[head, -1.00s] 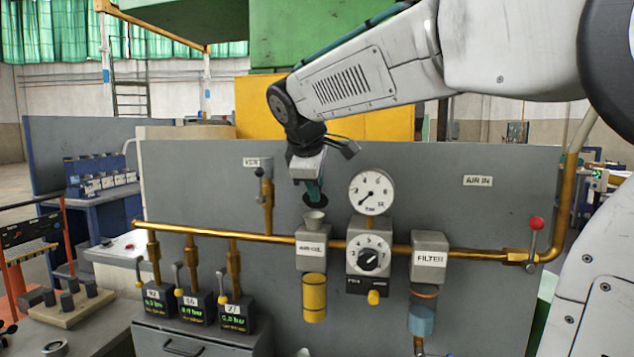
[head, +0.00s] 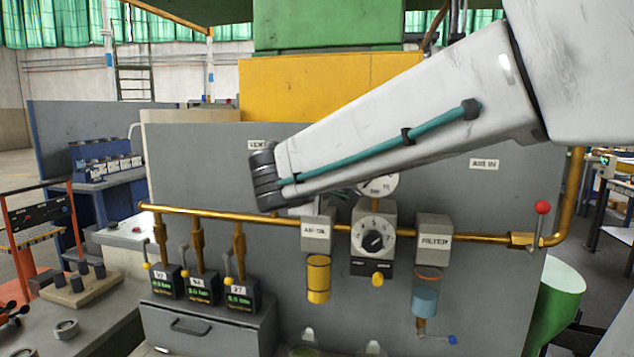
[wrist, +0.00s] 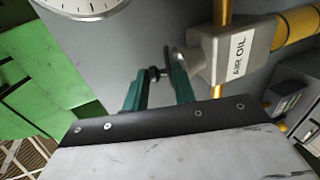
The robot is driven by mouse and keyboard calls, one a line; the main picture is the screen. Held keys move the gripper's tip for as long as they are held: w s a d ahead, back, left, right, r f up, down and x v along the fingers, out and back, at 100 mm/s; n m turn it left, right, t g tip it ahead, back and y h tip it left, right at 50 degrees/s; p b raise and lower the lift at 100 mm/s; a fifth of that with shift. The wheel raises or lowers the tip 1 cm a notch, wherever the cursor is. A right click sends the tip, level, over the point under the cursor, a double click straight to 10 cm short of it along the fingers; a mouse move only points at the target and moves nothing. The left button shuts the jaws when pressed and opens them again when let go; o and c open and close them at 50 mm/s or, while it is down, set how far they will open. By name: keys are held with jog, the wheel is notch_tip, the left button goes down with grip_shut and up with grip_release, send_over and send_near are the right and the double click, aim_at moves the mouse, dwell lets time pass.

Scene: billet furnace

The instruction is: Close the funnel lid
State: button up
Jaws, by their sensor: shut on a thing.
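In the wrist view, my gripper (wrist: 158,78) has its two green fingers around a small dark knob (wrist: 155,74), which I take to be the funnel lid's. A thin grey rim (wrist: 177,58) shows by the fingertips, beside the AIR OIL unit (wrist: 235,54); whether it is lid or funnel I cannot tell. In the head view, the AIR OIL unit (head: 315,236) hangs on the brass pipe with its yellow bowl below. My forearm hides the gripper, funnel and lid there, so whether the lid is seated cannot be seen.
The dial gauge (head: 379,186), regulator (head: 373,238) and FILTER unit (head: 433,240) stand right of the AIR OIL unit along the brass pipe (head: 470,238). A red-knobbed lever (head: 542,208) is at far right. Several small valve boxes (head: 202,287) sit lower left.

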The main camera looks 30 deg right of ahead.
dwell(0.4)
jog(key=o, duration=0.9)
jog(key=shift+f, duration=0.1)
